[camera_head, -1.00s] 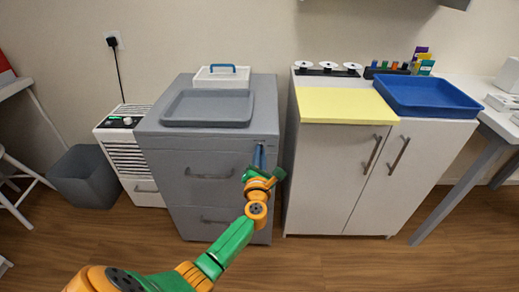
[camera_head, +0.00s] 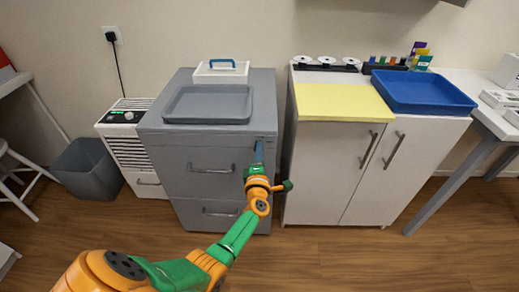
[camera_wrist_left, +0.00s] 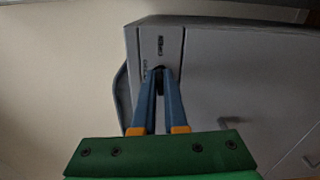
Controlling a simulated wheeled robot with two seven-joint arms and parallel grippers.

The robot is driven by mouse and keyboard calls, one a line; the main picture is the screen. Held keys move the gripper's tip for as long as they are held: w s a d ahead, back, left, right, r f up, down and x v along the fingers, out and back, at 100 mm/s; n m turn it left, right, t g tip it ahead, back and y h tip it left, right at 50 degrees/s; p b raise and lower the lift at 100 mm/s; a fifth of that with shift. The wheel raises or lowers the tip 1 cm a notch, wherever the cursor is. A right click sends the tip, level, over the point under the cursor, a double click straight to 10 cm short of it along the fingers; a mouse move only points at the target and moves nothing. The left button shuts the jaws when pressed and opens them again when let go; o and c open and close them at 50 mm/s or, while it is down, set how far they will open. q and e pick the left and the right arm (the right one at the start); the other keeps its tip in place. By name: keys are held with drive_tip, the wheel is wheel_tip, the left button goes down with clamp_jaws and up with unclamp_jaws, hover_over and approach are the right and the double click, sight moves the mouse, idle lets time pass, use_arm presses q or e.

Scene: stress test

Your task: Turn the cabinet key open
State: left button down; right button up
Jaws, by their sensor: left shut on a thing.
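In the left wrist view this lock strip (camera_wrist_left: 161,30) has small dark markings, too small to read. My left gripper (camera_head: 259,148) reaches up to the strip near the cabinet's top right corner. Its two blue fingers (camera_wrist_left: 160,76) converge at a small dark spot on the strip and are shut on the key there. The key itself is almost wholly hidden between the fingertips. My right gripper is in neither view.
A grey tray (camera_head: 207,118) and a white box with a blue handle (camera_head: 221,72) sit on the cabinet. A white cabinet (camera_head: 325,165) stands close on the right, with a narrow gap between. A bin (camera_head: 88,170) stands at left. The floor in front is clear.

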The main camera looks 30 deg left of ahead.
use_arm(q)
drive_tip(key=shift+m, duration=0.6)
drive_tip(key=shift+f, duration=0.1)
drive_tip(key=c, duration=1)
unclamp_jaws()
drive_tip(key=shift+o, duration=0.2)
drive_tip(key=shift+d, duration=0.1)
drive_tip(key=p+v, duration=0.2)
drive_tip(key=v, duration=0.5)
